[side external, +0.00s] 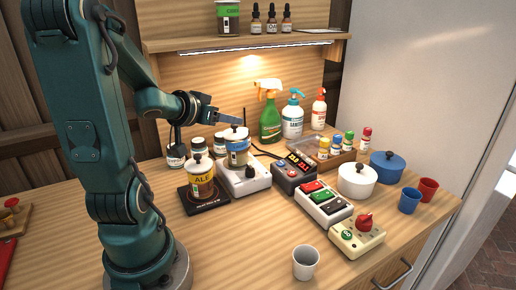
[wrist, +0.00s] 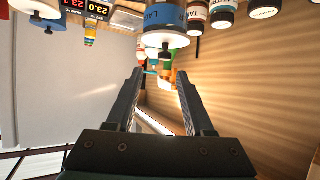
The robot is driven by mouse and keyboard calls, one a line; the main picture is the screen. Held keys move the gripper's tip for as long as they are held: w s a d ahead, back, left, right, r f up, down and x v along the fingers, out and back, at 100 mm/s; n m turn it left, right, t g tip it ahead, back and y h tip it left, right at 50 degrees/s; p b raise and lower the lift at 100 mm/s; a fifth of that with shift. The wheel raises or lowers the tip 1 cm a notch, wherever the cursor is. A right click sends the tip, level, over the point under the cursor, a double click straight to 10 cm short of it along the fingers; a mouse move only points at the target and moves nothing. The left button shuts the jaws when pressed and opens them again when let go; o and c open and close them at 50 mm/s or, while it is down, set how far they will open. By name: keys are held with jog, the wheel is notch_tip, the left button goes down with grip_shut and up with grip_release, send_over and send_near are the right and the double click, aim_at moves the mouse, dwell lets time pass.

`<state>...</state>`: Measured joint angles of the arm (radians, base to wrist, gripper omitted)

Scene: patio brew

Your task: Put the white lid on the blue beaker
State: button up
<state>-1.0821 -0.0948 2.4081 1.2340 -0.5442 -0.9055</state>
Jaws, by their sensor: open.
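The blue beaker (side external: 238,158), with a blue label, stands on a white square plate unit (side external: 245,180). The white lid (side external: 236,134) with a dark knob sits on its top and looks level. In the wrist view the blue label (wrist: 165,14) and the white lid (wrist: 165,41) show at the top, the knob pointing down the picture. My gripper (side external: 232,119) is just above the lid, its fingers pointing right. In the wrist view my gripper (wrist: 161,75) is open with nothing held between its fingers. The knob is apart from them, beyond the tips.
A yellow-labelled beaker (side external: 201,186) with its own white lid stands on a black scale (side external: 209,205) close by on the left. Small jars (side external: 176,157) stand behind. A display unit (side external: 292,172) and switch box (side external: 323,204) are right. A shelf (side external: 240,42) overhangs the back.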

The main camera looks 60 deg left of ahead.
jog(key=s+d+m+g+h, duration=0.2)
jog(key=s+d+m+h, duration=0.1)
jog(key=d, duration=0.9)
jog(key=s+d+m+g+h, duration=0.2)
jog(key=s+d, duration=0.3)
jog(key=d, duration=0.7)
jog(key=shift+s+d+f+m+g+h, duration=0.25)
jog(key=shift+f+m+g+h, duration=0.15)
jog(key=shift+g+h, duration=0.25)
